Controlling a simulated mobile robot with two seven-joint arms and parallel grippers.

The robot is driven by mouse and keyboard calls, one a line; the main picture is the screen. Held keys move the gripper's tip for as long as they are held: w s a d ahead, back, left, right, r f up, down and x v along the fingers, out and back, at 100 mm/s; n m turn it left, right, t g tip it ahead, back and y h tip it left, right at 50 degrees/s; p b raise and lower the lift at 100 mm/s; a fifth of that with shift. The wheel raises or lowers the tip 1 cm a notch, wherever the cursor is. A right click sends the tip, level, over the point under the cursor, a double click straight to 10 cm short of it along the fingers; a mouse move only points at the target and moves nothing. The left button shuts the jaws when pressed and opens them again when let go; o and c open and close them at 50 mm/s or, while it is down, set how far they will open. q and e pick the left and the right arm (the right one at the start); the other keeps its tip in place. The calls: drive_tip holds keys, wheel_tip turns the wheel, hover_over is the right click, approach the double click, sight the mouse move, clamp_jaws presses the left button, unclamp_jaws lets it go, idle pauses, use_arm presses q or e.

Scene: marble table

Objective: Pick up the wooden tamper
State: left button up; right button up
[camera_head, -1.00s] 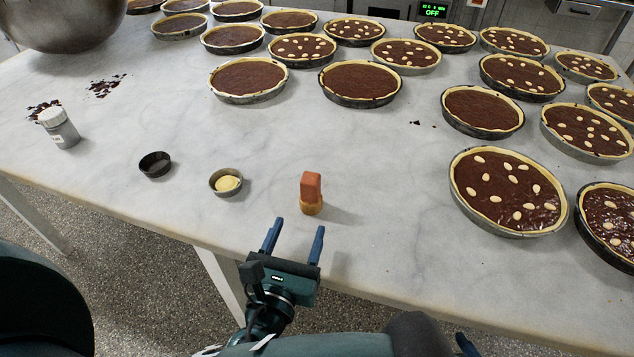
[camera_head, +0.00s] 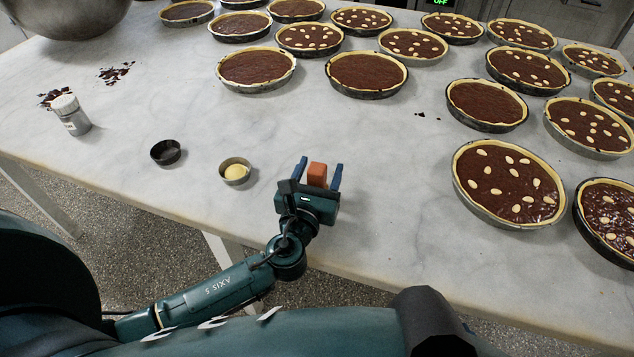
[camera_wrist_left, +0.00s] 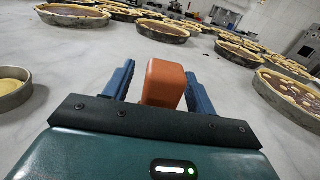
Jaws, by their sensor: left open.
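The wooden tamper (camera_head: 317,174) stands near the front edge of the marble table. Its orange-brown block top shows between the two blue fingers of my left gripper (camera_head: 319,172). In the left wrist view the tamper (camera_wrist_left: 164,84) is between the open fingers of the left gripper (camera_wrist_left: 160,88), with a gap visible on the left side. Its lower part is hidden behind the gripper body. My right gripper is not in the head view now.
A small tin with a yellow filling (camera_head: 236,172) and an empty dark tin (camera_head: 165,153) stand left of the gripper. A shaker (camera_head: 70,115) is further left. Several chocolate tarts (camera_head: 508,184) fill the right and back of the marble table (camera_head: 390,215).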

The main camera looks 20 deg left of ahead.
use_arm(q)
drive_tip(key=shift+c, duration=0.5)
drive_tip(key=c, duration=1)
wheel_tip(320, 180, up, 10)
drive_tip(key=p, duration=0.2)
drive_tip(key=shift+p, duration=0.35)
